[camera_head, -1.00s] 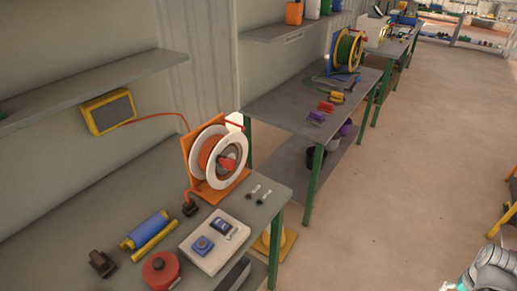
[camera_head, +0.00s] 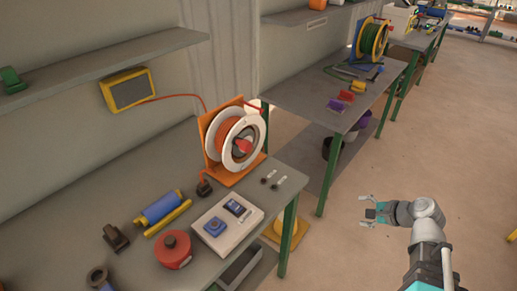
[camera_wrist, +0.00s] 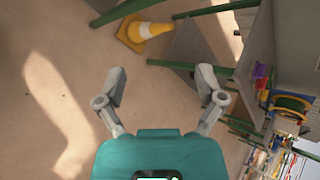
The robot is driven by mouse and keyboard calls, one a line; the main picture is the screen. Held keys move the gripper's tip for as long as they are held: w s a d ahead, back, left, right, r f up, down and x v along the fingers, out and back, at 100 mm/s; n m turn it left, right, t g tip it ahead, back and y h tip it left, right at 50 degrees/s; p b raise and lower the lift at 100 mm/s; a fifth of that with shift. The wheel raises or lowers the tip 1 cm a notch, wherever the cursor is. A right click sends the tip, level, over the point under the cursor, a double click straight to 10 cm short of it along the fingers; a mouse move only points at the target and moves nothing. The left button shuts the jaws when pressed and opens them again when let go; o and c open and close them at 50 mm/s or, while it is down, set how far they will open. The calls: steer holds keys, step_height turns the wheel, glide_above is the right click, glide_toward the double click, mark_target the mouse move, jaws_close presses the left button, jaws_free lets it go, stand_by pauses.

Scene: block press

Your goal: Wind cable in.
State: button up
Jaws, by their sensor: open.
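A cable reel (camera_head: 234,139) with white flanges and orange-red cable stands upright in an orange frame near the right end of the near bench. A red crank handle shows at its hub. A dark plug (camera_head: 205,188) on the cable's end lies on the bench just in front of the frame. A second reel, green with yellow rims (camera_head: 373,40), stands on the farther bench; it also shows in the wrist view (camera_wrist: 290,108). My gripper (camera_head: 367,210) is open and empty, over the floor to the right of the near bench, well apart from the reel.
On the near bench (camera_head: 60,200) are a blue roller (camera_head: 160,208), a red round can (camera_head: 173,249) and a white panel with blue devices (camera_head: 227,223). A traffic cone (camera_wrist: 146,31) stands on the floor. The aisle is clear.

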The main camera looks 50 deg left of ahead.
steer(key=s+a+r+m+g+y+b, duration=0.1)
steer(key=s+a+r+m+y, duration=0.15)
steer(key=a, duration=0.45)
steer(key=s+a+r+m+g+y, duration=0.1)
steer(key=s+a+r+m+y, duration=0.15)
steer(key=a, duration=0.55)
steer(key=m+y+b, duration=0.1)
steer(key=m+y, duration=0.2)
steer(key=m, duration=0.2)
glide_toward(249, 148)
steer(key=d, duration=0.2)
steer(key=shift+w+d+g, duration=0.15)
steer(key=shift+w+g, duration=0.25)
steer(key=a, duration=0.4)
steer(key=s+a, duration=0.1)
steer(key=a, duration=0.8)
steer(key=shift+s+a, duration=0.4)
jaws_close()
